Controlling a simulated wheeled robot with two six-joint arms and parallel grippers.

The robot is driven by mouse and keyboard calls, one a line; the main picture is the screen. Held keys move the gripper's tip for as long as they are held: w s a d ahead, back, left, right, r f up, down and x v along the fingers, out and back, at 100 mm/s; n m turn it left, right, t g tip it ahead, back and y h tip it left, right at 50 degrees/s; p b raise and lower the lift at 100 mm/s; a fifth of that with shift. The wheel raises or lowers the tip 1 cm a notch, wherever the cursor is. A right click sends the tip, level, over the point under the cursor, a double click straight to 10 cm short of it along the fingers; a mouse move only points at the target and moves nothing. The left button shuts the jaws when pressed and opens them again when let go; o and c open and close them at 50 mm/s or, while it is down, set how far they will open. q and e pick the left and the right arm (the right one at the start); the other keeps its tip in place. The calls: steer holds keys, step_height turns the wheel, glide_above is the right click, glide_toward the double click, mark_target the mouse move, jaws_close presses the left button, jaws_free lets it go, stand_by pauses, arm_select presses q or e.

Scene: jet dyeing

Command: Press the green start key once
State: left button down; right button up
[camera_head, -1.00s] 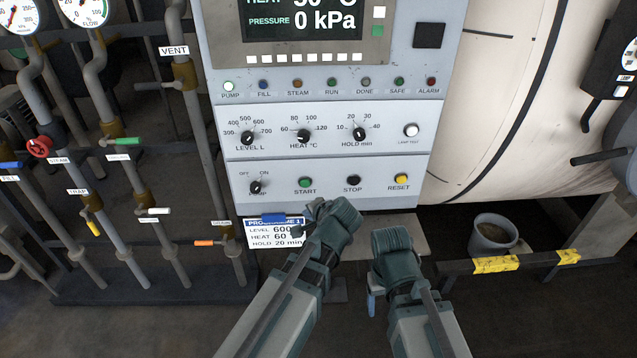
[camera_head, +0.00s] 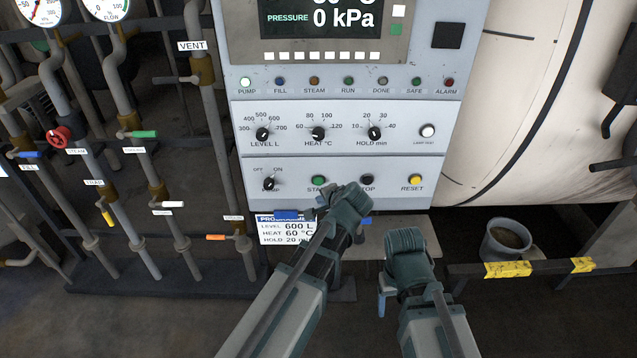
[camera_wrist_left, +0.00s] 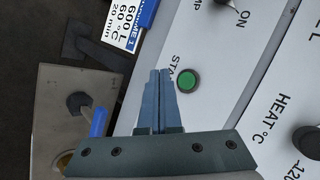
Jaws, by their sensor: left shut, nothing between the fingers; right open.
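The green start key (camera_head: 318,180) is on the lower row of the grey control panel, between the pump knob and the black stop key. My left gripper (camera_head: 342,208) is just below it and to the right, covering part of the START and STOP labels. In the left wrist view, the shut, empty fingers (camera_wrist_left: 160,73) point at the panel beside the green key (camera_wrist_left: 187,80), which is clear of them in the picture. I cannot tell whether they touch the panel. My right gripper (camera_head: 382,303) is open, low in front of the panel.
The black stop key (camera_head: 367,180) and yellow reset key (camera_head: 415,181) are to the right of the start key. The pump knob (camera_head: 269,184) is to its left. A programme card (camera_head: 285,232) hangs below. A bucket (camera_head: 506,240) stands at the right.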

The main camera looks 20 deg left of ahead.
mark_target(318, 186)
arm_select(q)
steer(key=shift+w+a, duration=0.2)
steer(key=shift+w, duration=0.55)
steer(key=shift+w+a, duration=0.25)
steer(key=shift+w, duration=0.45)
steer(key=shift+w+a, duration=0.2)
steer(key=shift+w, duration=0.55)
steer(key=shift+w, duration=0.15)
steer(key=shift+w+a, duration=0.1)
steer(key=shift+w, duration=0.15)
steer(key=shift+w+a, duration=0.1)
steer(key=shift+w, duration=0.35)
stand_by(0.9)
steer(key=shift+s, duration=0.15)
steer(key=shift+s+d, duration=0.2)
steer(key=shift+s, duration=0.5)
steer(key=s, duration=0.2)
steer(key=s+d, duration=0.1)
steer(key=s, duration=0.1)
steer(key=shift+s+d, duration=0.2)
steer(key=shift+s, duration=0.2)
